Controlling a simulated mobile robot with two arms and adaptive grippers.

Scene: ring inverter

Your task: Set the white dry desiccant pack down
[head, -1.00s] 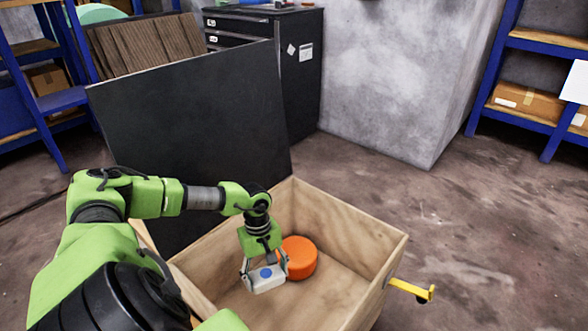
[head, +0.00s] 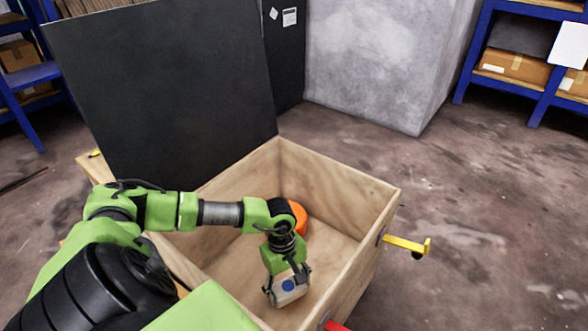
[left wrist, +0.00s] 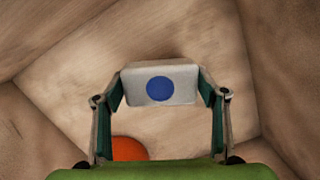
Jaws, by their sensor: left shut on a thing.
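The white desiccant pack (head: 290,291) with a blue dot is between the fingers of my left gripper (head: 287,287), inside the open wooden crate (head: 345,180). In the left wrist view the pack (left wrist: 160,84) is held between both fingers of the left gripper (left wrist: 160,88), above or on the crate floor; I cannot tell whether it touches. My right gripper is not in view.
An orange round object (head: 299,217) lies in the crate behind my left gripper, partly hidden by my arm. It also shows in the left wrist view (left wrist: 128,149). The dark lid (head: 165,95) stands up at the crate's back left. A yellow latch (head: 408,245) sticks out at the right.

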